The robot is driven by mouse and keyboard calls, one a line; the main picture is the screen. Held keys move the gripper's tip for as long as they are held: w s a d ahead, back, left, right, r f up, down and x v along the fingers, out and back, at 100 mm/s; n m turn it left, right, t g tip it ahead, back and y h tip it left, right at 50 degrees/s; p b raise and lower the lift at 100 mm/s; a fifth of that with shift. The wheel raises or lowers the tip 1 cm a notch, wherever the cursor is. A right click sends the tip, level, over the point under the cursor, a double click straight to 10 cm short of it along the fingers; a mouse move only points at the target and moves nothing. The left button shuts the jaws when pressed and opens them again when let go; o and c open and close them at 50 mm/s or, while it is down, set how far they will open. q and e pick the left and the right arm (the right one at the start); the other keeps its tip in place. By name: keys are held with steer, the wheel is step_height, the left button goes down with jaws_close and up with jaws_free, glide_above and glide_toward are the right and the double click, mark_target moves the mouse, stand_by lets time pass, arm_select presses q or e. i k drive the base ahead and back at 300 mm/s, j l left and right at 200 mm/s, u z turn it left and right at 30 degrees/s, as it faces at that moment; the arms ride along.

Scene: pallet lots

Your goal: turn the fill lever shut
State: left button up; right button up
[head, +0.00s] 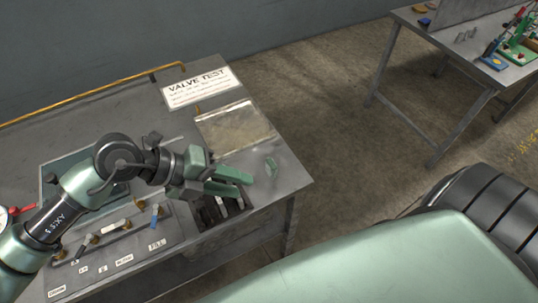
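The valve panel (180,229) lies along the front of the grey bench at the lower left. The fill lever (154,215), with a blue handle, stands at the right end of its row, above the FILL label (157,245). Its handle points away from the label, toward the back of the bench. My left gripper (240,184) is to the right of the lever and above the bench, apart from it. Its two green fingers look parted with nothing between them. My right gripper is not in view.
Other levers (115,227) stand left of the fill lever. A black slotted holder (222,211) lies below my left gripper. A VALVE TEST sign (201,88) and a clear sheet (234,126) lie farther back. Another table (450,45) stands at the upper right, with floor between.

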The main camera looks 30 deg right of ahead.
mark_target(156, 207)
steer(key=k+l+u, duration=0.2)
steer(key=l, duration=0.2)
steer(key=l+u, duration=0.2)
steer(key=l, duration=0.25)
steer(key=k+l+u, duration=0.2)
steer(key=l, duration=0.2)
steer(key=i, duration=0.05)
